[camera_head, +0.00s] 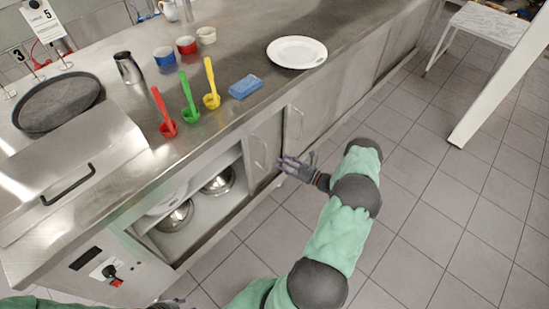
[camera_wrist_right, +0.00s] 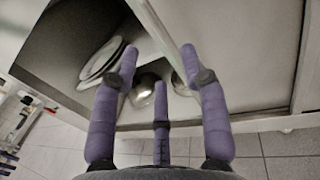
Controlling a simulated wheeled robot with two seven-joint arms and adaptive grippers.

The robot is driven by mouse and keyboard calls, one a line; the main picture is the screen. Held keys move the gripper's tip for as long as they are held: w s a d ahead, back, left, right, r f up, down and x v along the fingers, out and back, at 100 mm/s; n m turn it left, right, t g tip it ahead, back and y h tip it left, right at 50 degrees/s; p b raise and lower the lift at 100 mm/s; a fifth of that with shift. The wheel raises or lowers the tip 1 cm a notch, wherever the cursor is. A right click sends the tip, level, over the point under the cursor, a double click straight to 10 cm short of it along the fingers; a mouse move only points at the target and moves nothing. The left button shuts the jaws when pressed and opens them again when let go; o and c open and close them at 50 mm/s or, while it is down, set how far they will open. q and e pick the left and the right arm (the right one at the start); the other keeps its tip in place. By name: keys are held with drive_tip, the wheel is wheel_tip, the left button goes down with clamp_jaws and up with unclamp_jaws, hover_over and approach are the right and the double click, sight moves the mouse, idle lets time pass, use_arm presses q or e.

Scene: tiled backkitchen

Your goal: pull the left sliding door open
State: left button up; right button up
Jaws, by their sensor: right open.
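The left sliding door (camera_head: 262,147) is a grey steel panel with an upright handle (camera_head: 257,163) under the counter. It stands to the right of a wide gap that shows the cabinet inside (camera_head: 208,209). Another door (camera_head: 310,108) with its own handle is further right. My right gripper (camera_head: 284,166) is open and empty in front of the doors, near the left door's lower right. In the right wrist view its fingers (camera_wrist_right: 160,58) are spread, with a pale panel edge (camera_wrist_right: 153,24) beyond them. My left gripper (camera_head: 172,303) barely shows at the bottom edge.
Metal bowls (camera_head: 177,217) and white plates (camera_wrist_right: 101,60) are inside the cabinet. Coloured cups and ladles, a blue sponge (camera_head: 245,87) and a white plate (camera_head: 297,52) stand on the counter.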

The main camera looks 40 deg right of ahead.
drive_tip(key=shift+v, duration=1.35)
drive_tip(key=shift+w+a, duration=0.1)
drive_tip(key=a+f+n+g+y, duration=0.3)
drive_tip(key=a+n+g+y, duration=0.15)
drive_tip(key=a, duration=0.75)
drive_tip(key=a+f+n+g+y, duration=0.35)
drive_tip(key=a+g, duration=0.25)
drive_tip(key=a, duration=0.6)
drive_tip(key=s+a+f+n+g+h, duration=0.1)
drive_tip(key=s+a+n+g+h, duration=0.5)
drive_tip(key=s+a+n+g, duration=0.5)
drive_tip(key=s+a+r+n+t+h+p, duration=0.1)
drive_tip(key=a+r+n+t, duration=0.3)
drive_tip(key=a+n, duration=0.4)
drive_tip(key=n+h, duration=0.1)
drive_tip(key=n, duration=0.3)
drive_tip(key=shift+s, duration=0.2)
